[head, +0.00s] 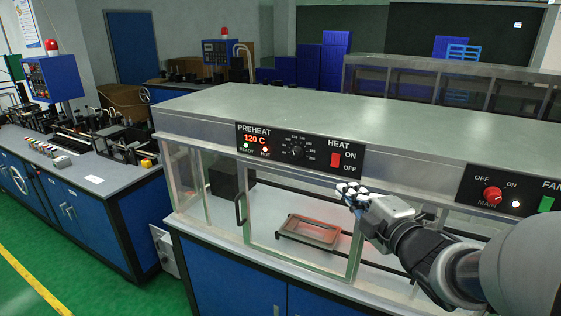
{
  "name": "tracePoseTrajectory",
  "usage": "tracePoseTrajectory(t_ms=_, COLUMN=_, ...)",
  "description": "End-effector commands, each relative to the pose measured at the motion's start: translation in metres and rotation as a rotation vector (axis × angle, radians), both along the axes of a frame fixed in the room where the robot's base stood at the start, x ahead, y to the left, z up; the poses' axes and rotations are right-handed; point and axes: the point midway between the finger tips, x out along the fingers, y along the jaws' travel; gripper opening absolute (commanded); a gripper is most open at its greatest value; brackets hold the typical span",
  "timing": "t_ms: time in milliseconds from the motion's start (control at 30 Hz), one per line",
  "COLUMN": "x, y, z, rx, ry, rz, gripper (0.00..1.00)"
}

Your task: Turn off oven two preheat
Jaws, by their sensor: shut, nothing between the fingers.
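A metal-topped glass oven (250,105) fills the middle of the head view; no oven number is readable on it. Its black preheat panel (265,158) reads 120 C, with a green READY light (246,146), a red HOT light (265,153) and a black dial (297,152). On the same panel is a red HEAT rocker switch (336,160) marked ON above and OFF below; its position is hard to tell. My gripper (346,190) is shut and empty, just below the HEAT switch in the picture, and appears apart from it.
A second panel (510,193) at right has a red MAIN knob (492,194), a lit white lamp (515,204) and a green FAN switch (546,204). A frame (290,228) glowing reddish lies inside the glass. A blue workbench (85,215) stands left; green floor lies between.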

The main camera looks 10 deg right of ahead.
Motion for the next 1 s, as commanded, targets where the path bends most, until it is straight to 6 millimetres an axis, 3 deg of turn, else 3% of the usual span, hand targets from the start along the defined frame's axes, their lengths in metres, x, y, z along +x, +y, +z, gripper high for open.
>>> tracePoseTrajectory(t_ms=167, x=0.024, y=0.006, z=-0.004, rx=0.001, ry=0.002, rz=0.004, gripper=0.0)
tracePoseTrajectory(t_ms=500, x=0.095, y=0.018, z=-0.01, rx=0.001, ry=0.002, rz=0.002, gripper=0.0)
tracePoseTrajectory(t_ms=600, x=0.109, y=0.007, z=-0.011, rx=0.0, ry=0.002, rz=-0.003, gripper=0.0)
tracePoseTrajectory(t_ms=800, x=0.124, y=-0.004, z=-0.013, rx=0.001, ry=0.001, rz=-0.001, gripper=0.0)
tracePoseTrajectory(t_ms=1000, x=0.127, y=-0.006, z=-0.014, rx=0.001, ry=0.001, rz=-0.001, gripper=0.0)
